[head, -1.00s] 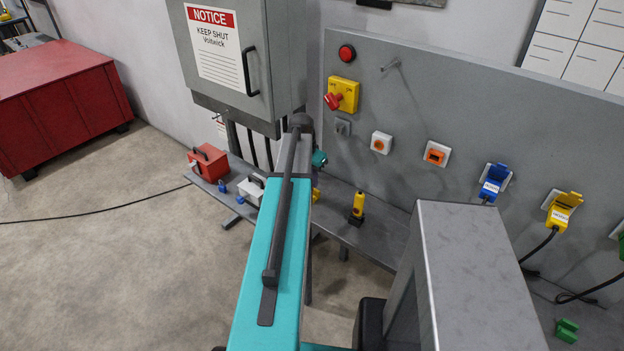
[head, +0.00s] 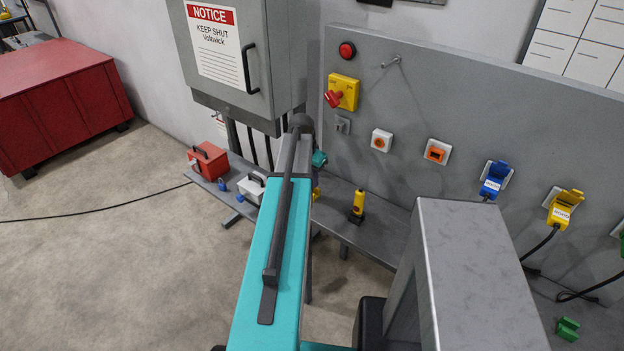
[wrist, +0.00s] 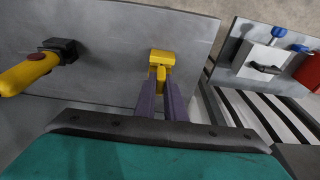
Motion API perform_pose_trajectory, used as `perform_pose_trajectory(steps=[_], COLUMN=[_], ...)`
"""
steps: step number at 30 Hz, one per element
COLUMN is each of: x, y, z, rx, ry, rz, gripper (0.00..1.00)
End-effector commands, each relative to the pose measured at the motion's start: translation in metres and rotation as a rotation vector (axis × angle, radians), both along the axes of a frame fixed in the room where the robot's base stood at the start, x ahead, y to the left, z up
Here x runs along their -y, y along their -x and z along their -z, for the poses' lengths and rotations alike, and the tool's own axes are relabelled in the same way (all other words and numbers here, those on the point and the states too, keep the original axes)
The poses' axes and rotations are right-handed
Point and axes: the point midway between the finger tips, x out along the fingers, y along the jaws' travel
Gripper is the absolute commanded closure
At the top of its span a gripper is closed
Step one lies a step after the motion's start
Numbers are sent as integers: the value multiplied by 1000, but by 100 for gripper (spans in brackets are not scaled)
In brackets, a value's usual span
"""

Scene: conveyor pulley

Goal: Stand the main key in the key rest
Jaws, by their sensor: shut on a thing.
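In the wrist view my gripper (wrist: 160,90) has its two purple fingers closed on a small yellow piece, which I take to be the main key (wrist: 160,74). A wider yellow block (wrist: 162,56) shows just beyond the fingertips, over the grey shelf. It may be the key rest or part of the held piece; I cannot tell which, nor whether they touch. In the head view my arm hides the fingers; only a bit of yellow (head: 316,192) shows beside it above the shelf.
A red box (head: 208,161) and a white box (head: 252,187) sit on the shelf's left end. The switch panel (head: 440,105) rises behind.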

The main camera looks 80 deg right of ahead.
Motion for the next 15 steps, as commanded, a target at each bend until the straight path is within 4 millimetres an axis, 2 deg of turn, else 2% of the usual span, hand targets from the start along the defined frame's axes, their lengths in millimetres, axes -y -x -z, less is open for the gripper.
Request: perform_pose_trajectory(steps=[15], x=[0], y=[0], z=[5], rx=[0], ry=[0], rz=[0], gripper=[100])
